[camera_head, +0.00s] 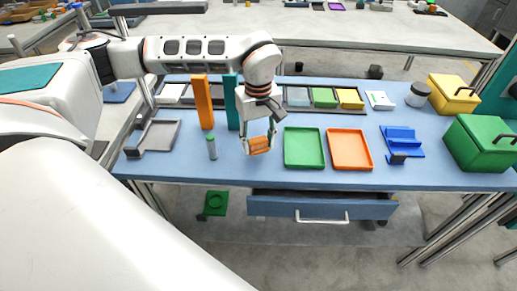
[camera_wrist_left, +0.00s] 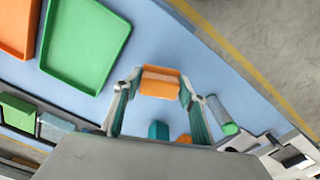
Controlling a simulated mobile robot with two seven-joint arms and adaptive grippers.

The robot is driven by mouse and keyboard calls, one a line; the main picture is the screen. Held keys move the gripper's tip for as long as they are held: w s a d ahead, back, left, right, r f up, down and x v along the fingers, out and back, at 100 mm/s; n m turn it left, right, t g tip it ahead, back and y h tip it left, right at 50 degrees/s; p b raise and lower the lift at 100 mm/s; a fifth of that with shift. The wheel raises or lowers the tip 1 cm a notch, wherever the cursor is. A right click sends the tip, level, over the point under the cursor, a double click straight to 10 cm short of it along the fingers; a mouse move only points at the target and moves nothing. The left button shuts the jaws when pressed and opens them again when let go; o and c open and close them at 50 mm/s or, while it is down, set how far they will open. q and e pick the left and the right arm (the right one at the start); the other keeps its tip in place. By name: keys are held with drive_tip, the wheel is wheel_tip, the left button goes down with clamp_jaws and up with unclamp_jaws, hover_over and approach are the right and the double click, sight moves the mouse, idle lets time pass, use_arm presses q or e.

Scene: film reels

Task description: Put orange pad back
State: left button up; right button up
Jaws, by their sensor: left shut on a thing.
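My left gripper (camera_head: 260,140) is shut on the orange pad (camera_head: 259,147) and holds it over the front part of the blue table, left of the green tray (camera_head: 304,148). In the left wrist view the orange pad (camera_wrist_left: 160,82) sits between the two fingertips of my left gripper (camera_wrist_left: 160,90). A long dark rack (camera_head: 331,107) at the back of the table holds pale, green (camera_head: 324,97) and yellow (camera_head: 349,98) pads. Its middle is partly hidden by my arm and the tall blocks. My right gripper is not in view.
Tall orange (camera_head: 203,101) and teal (camera_head: 232,101) blocks and a grey cylinder (camera_head: 212,147) stand left of the gripper. An orange tray (camera_head: 350,149), a blue stand (camera_head: 401,140) and green (camera_head: 482,143) and yellow (camera_head: 453,95) boxes lie to the right. A drawer (camera_head: 322,206) below is partly open.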

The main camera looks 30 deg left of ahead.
sight(258, 149)
use_arm(q)
drive_tip(key=shift+f, duration=1.5)
drive_tip(key=shift+f, duration=0.2)
drive_tip(key=o, duration=1.1)
wheel_tip(258, 149, up, 12)
drive_tip(key=shift+r+p, duration=0.2)
drive_tip(key=shift+p, duration=0.4)
